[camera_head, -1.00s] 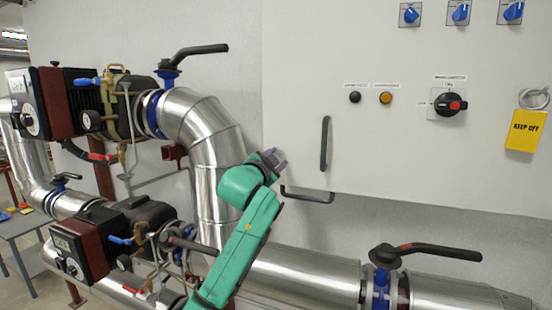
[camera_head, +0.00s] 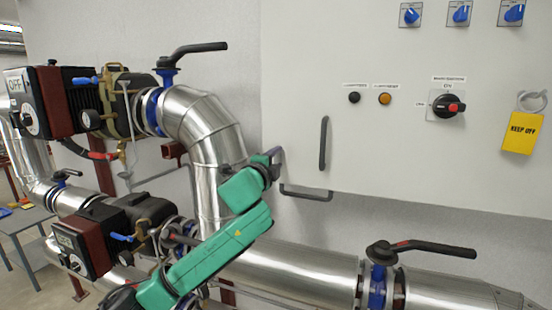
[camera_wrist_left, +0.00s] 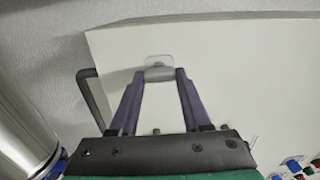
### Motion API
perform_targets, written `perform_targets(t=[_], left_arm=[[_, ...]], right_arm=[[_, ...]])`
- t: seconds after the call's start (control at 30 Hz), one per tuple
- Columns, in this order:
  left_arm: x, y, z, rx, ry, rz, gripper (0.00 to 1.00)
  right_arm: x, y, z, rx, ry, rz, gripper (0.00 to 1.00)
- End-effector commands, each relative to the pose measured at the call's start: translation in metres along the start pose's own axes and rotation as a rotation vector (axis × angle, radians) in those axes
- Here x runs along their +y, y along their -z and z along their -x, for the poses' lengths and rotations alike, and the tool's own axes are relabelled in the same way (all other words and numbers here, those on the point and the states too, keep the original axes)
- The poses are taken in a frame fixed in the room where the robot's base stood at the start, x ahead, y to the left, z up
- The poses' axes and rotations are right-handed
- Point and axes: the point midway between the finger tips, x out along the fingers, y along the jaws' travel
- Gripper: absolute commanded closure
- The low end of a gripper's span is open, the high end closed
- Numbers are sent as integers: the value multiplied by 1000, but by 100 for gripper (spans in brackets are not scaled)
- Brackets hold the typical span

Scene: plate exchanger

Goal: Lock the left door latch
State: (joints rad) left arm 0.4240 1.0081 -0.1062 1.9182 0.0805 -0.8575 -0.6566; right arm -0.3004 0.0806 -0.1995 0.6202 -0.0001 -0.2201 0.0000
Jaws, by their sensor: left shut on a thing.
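The left door latch (camera_wrist_left: 158,72) is a small grey piece on a light plate near the edge of the white cabinet door (camera_wrist_left: 215,60). In the left wrist view, my left gripper (camera_wrist_left: 159,75) has its two dark fingers on either side of the latch and is shut on it. In the head view, my left gripper (camera_head: 275,157) is at the left edge of the cabinet (camera_head: 400,150), left of the vertical door handle (camera_head: 324,143). The latch is hidden there behind my gripper. My right gripper is not in view.
A horizontal dark handle (camera_head: 306,193) sits just below and right of my gripper. A shiny insulated pipe (camera_head: 205,140) stands close on the left. A valve with a long black lever (camera_head: 430,248) is at the lower right. A yellow tag (camera_head: 522,132) hangs at the right.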

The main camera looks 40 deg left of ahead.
Motion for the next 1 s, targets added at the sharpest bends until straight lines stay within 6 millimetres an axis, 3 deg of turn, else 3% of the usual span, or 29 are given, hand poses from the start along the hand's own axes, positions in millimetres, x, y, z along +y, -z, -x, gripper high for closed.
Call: perform_targets(t=[0.57, 0.6, 0.67, 1.0], left_arm=[[1, 0, 0, 0, -2, -38, 100], [1, 0, 0, 0, -2, -38, 41], [1, 0, 0, 0, -2, -37, 22], [2, 0, 2, 0, 0, -35, 22]], right_arm=[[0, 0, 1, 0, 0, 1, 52], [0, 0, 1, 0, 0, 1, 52], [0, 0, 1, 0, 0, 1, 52], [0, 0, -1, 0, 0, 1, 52]])
